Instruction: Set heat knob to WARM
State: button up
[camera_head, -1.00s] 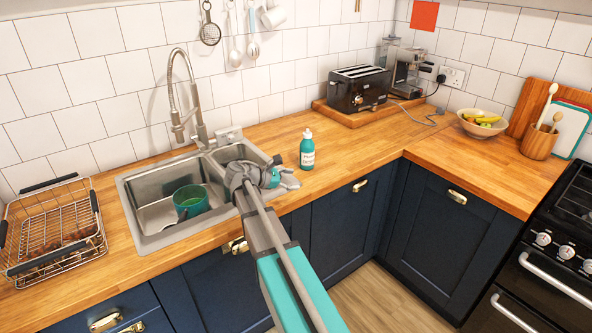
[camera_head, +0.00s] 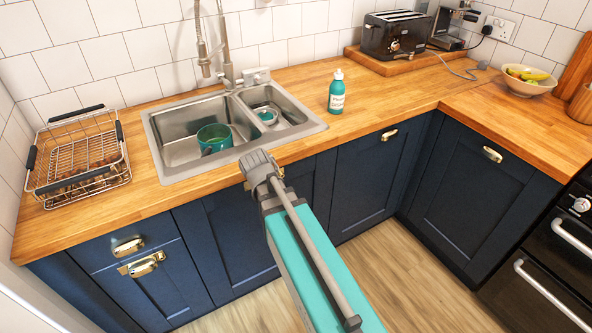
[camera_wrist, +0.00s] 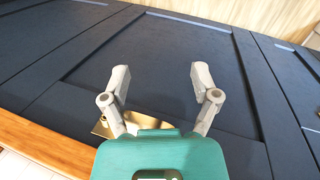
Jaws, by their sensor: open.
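The black cooker (camera_head: 535,262) is at the right edge of the head view. One white-faced knob (camera_head: 581,204) shows on its front, cut close by the frame edge; its markings are too small to read. The black toaster (camera_head: 392,38) on the back counter also has a small round dial (camera_head: 395,46), too small to read. I cannot tell which is the heat knob. In the wrist view my gripper (camera_wrist: 161,74) is open and empty, facing a dark blue cupboard door. A brass handle (camera_wrist: 108,126) lies near its left finger. In the head view my arm hides the fingers.
The wooden counter (camera_head: 400,104) turns a corner towards the cooker. A sink (camera_head: 165,178) holds a teal mug (camera_head: 213,138). A wire rack (camera_head: 80,180), teal bottle (camera_head: 336,92) and fruit bowl (camera_head: 524,84) stand on the counter. Open floor (camera_head: 405,270) lies before the cupboards.

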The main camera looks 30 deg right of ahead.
jog(key=s+a+f+m+y+b, duration=0.1)
jog(key=s+a+f+m+y, duration=0.1)
jog(key=a, duration=0.4)
jog(key=shift+s+a+f+m+y, duration=0.25)
jog(key=shift+s+a+m+y, duration=0.25)
jog(key=shift+s, duration=0.5)
jog(key=shift+d, duration=0.15)
jog(key=c, duration=0.3)
